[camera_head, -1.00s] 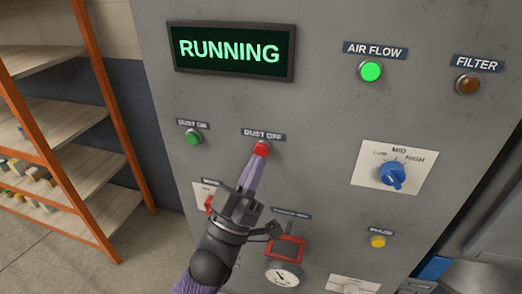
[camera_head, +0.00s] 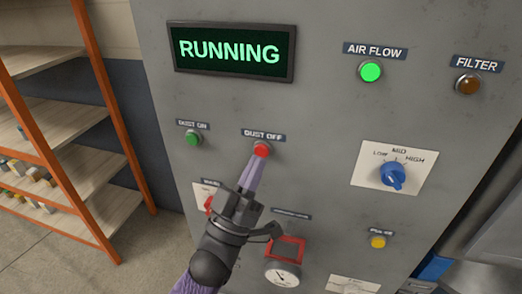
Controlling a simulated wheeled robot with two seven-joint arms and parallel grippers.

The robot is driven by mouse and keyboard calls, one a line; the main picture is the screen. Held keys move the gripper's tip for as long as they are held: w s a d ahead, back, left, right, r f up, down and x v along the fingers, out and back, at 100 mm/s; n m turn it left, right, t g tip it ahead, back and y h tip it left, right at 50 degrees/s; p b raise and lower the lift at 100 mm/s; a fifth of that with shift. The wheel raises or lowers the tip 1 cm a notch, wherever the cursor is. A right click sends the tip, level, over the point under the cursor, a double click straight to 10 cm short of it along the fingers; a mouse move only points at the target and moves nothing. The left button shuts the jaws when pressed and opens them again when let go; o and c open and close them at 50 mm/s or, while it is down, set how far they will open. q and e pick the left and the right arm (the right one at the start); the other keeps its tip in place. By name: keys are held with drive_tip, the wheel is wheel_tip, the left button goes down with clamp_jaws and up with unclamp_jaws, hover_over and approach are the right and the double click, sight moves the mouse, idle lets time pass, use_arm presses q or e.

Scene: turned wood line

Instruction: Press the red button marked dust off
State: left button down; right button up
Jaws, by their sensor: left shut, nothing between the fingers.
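The red button (camera_head: 262,149) sits on the grey panel under the label DUST OFF (camera_head: 263,135). My left gripper (camera_head: 258,158) is shut and empty, with its fingertips at the lower edge of the red button. I cannot tell whether they touch it or stop just short. The display (camera_head: 231,51) above reads RUNNING in green. My right gripper is not in view.
A green button (camera_head: 193,138) marked DUST ON is left of the red one. The AIR FLOW lamp (camera_head: 371,71) is lit green, and the FILTER lamp (camera_head: 467,84) looks dark amber. A blue knob (camera_head: 392,174), a yellow button (camera_head: 377,242) and a gauge (camera_head: 283,273) are nearby. Orange shelving (camera_head: 99,100) stands left.

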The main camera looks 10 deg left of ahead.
use_arm(q)
drive_tip(key=shift+w, duration=0.15)
idle(0.5)
drive_tip(key=shift+w, duration=0.3)
drive_tip(key=shift+w+b, duration=0.3)
drive_tip(key=shift+w, duration=0.05)
idle(0.5)
drive_tip(key=shift+s, duration=0.15)
drive_tip(key=shift+s+p, duration=0.45)
drive_tip(key=shift+s, duration=0.2)
drive_tip(key=s+p, duration=0.2)
drive_tip(key=s, duration=0.3)
drive_tip(key=shift+a, duration=0.1)
